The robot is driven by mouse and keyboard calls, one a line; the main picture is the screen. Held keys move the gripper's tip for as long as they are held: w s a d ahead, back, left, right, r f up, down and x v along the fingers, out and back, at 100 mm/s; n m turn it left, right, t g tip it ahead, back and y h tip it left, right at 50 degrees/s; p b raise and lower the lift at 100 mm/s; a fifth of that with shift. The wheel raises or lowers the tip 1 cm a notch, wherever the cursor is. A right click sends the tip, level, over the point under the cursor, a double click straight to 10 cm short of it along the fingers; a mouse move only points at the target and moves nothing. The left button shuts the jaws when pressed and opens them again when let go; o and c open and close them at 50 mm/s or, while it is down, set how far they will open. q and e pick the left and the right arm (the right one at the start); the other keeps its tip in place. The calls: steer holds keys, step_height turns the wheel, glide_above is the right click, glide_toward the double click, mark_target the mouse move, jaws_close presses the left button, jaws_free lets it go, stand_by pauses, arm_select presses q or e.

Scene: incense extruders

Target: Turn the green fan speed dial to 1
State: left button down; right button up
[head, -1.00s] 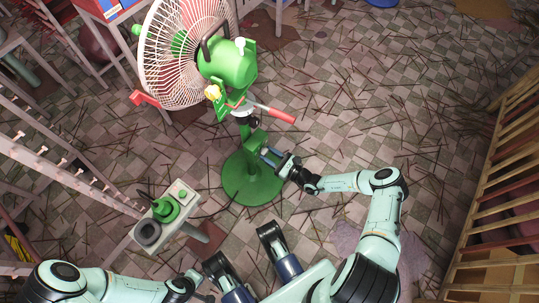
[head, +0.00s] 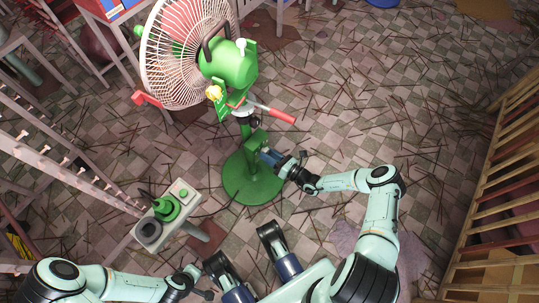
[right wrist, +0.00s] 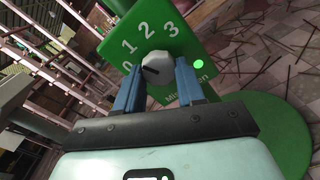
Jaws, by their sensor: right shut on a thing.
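The green fan (head: 232,68) stands on a round green base (head: 245,187). Its green speed panel (right wrist: 190,45) shows 0, 1, 2 and 3 in the right wrist view. A pale grey knob (right wrist: 157,62) sits below the numbers. A dark mark on the knob slants toward the left, near 0 and 1; its exact setting is hard to tell. My right gripper (right wrist: 153,84) has its blue fingers shut on the knob's sides. In the head view the right gripper (head: 268,157) is at the fan's post. My left gripper (head: 203,285) is low in the picture, its fingers unclear.
A grey stand (head: 186,219) with a green device (head: 165,208) is left of the fan base. Grey racks line the left and a wooden rack (head: 505,190) the right. Thin sticks litter the tiled floor, otherwise open at right.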

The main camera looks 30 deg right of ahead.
steer(key=shift+m, duration=0.4)
steer(key=shift+s, duration=0.1)
steer(key=o, duration=1)
steer(key=shift+o, duration=0.2)
arm_select(q)
steer(key=shift+t, duration=0.6)
steer(key=shift+w+d+r+p, duration=0.25)
steer(key=shift+w+r+p, duration=0.4)
steer(key=shift+w+r, duration=0.35)
steer(key=shift+w+d+r+p, duration=0.25)
steer(key=shift+w+r+p, duration=0.4)
steer(key=shift+r, duration=0.5)
arm_select(e)
steer(key=v, duration=1.3)
steer(key=shift+s+d, duration=0.1)
steer(key=shift+s, duration=0.05)
